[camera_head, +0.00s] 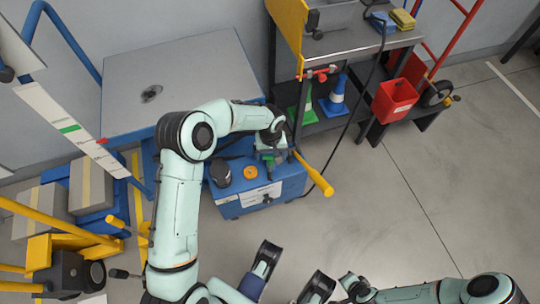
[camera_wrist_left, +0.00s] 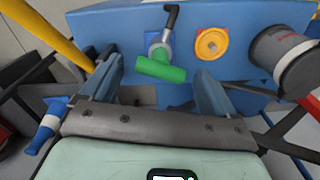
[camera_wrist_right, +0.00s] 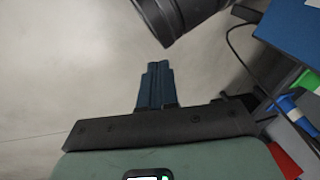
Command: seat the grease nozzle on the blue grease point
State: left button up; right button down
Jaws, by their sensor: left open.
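A green-handled tool (camera_wrist_left: 160,68) with a silver collar and a black elbow, which looks like the grease nozzle, is at the blue box (camera_head: 290,190). In the left wrist view its green grip lies between my left gripper's fingers (camera_wrist_left: 167,85), with gaps on both sides. The left gripper (camera_head: 270,150) is open at the box in the head view. A small blue square patch (camera_wrist_left: 151,38) shows beside the collar, partly hidden; I cannot tell whether it is the grease point. My right gripper (camera_wrist_right: 155,85) appears shut and empty, away from the box.
An orange round cap (camera_wrist_left: 211,43) and a dark cylinder (camera_wrist_left: 285,58) sit on the box beside the tool. A yellow handle (camera_head: 315,176) sticks out at its right. A shelf (camera_head: 330,45) holds cones below, and a red bin (camera_head: 395,99) hangs there. The floor at right is clear.

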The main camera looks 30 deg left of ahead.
pick_arm(q)
jog(key=shift+r+p, duration=1.2)
jog(key=shift+r, duration=1.2)
pick_arm(e)
jog(key=shift+g+y, duration=0.4)
jog(key=shift+g, duration=0.3)
jog(key=shift+s+a+r, duration=0.35)
jog(key=shift+s+r, duration=0.15)
jog(key=shift+s, duration=0.2)
jog(key=shift+s+a+r, duration=0.35)
jog(key=shift+s+r, duration=0.1)
jog(key=shift+s, duration=0.3)
jog(key=shift+s+a+r, duration=0.35)
jog(key=shift+s+r, duration=0.15)
jog(key=shift+s, duration=0.2)
